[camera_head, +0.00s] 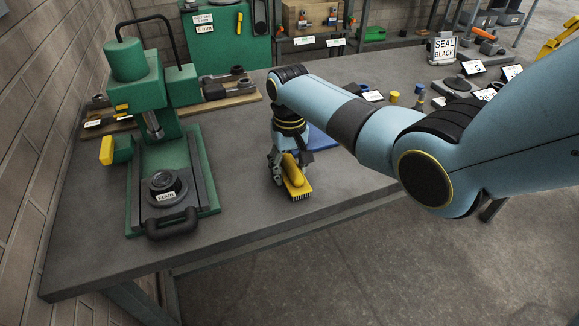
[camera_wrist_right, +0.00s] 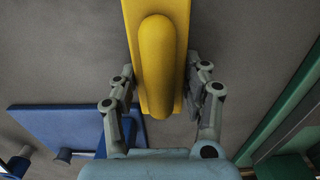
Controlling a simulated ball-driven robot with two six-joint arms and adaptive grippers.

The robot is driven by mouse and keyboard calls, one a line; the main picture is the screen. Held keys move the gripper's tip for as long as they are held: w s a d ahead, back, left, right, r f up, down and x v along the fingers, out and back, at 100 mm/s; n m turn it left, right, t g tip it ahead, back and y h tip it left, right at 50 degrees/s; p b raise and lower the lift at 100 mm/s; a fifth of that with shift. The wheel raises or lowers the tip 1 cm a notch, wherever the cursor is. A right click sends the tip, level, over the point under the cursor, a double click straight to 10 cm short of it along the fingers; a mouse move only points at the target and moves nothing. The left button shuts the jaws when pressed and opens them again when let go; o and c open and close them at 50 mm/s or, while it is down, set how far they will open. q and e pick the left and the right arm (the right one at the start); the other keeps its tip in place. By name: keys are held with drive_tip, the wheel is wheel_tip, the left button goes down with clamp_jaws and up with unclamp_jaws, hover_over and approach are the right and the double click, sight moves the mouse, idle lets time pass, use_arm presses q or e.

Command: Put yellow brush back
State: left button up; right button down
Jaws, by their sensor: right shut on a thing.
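The yellow brush (camera_head: 294,180) has a rounded handle on a flat block with bristles pointing down. It is at the middle of the grey table, close to the front edge. In the right wrist view the brush (camera_wrist_right: 156,60) runs up from between the fingers. My right gripper (camera_head: 290,163) is shut on it, one finger on each side of the block (camera_wrist_right: 160,98). I cannot tell whether the bristles touch the table. A blue mat or tray (camera_head: 320,138) lies just behind the gripper, partly hidden by my right arm. My left gripper is not in view.
A green press (camera_head: 140,90) with a black-handled die plate (camera_head: 172,222) stands to the left. A wooden board (camera_head: 225,98) with dark parts lies behind. Small parts and signs, including a "SEAL BLACK" block (camera_head: 442,48), stand at the back right. The table front between press and brush is clear.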

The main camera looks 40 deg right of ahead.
drive_tip(key=shift+f, duration=0.15)
idle(0.3)
unclamp_jaws()
idle(0.7)
wheel_tip(320, 180, up, 6)
drive_tip(key=p, duration=0.6)
drive_tip(key=shift+r, duration=1.5)
drive_tip(key=shift+s, duration=0.1)
